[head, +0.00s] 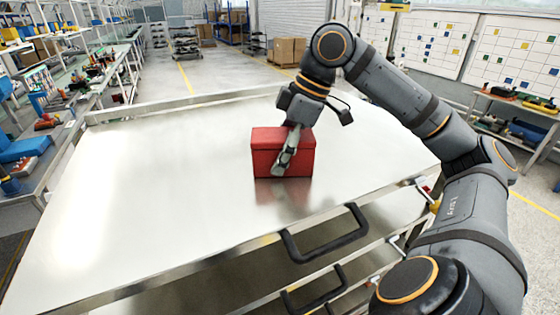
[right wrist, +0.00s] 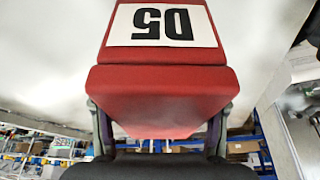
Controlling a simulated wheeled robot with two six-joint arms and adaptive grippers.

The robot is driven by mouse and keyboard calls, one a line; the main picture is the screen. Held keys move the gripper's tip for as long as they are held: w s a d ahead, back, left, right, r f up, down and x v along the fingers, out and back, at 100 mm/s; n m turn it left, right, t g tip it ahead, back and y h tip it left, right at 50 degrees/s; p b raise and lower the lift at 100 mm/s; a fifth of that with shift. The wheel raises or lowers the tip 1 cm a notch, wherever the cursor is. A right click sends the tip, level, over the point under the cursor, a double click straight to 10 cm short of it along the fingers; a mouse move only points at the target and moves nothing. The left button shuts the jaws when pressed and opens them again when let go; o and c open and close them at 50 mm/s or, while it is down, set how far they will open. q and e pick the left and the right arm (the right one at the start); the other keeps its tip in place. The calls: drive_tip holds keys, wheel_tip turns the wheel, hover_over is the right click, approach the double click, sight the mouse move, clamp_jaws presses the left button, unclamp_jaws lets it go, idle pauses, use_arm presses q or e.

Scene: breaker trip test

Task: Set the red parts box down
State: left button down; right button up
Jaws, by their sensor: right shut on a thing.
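The red parts box (head: 265,158) is at the cart's metal top, right of its middle in the head view. It looks level, and its reflection shows just below it; I cannot tell whether it rests on the surface or hangs slightly above it. My right gripper (head: 285,162) reaches down over it and is shut on it. In the right wrist view the box (right wrist: 160,85) fills the middle between the two fingers, with a white label (right wrist: 162,26) reading D5 upside down. My left gripper is not in view.
The metal cart top (head: 150,210) is bare to the left of the box. A black handle (head: 325,235) sticks out at its front edge. Workbenches with tools (head: 60,100) stand at the left, cardboard boxes (head: 288,50) at the back, and a shelf (head: 515,108) at the right.

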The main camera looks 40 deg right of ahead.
drive_tip(key=o, duration=1.6)
drive_tip(key=shift+c, duration=0.2)
drive_tip(key=shift+r, duration=0.1)
drive_tip(key=shift+d+r, duration=0.15)
drive_tip(key=shift+r, duration=0.2)
drive_tip(key=p+v, duration=0.5)
drive_tip(key=v, duration=0.5)
drive_tip(key=shift+s+r, duration=0.15)
drive_tip(key=shift+r, duration=0.1)
drive_tip(key=shift+s+d+r+p, duration=0.1)
drive_tip(key=shift+d+r+p, duration=0.15)
drive_tip(key=shift+r+p, duration=0.1)
drive_tip(key=shift+f, duration=0.1)
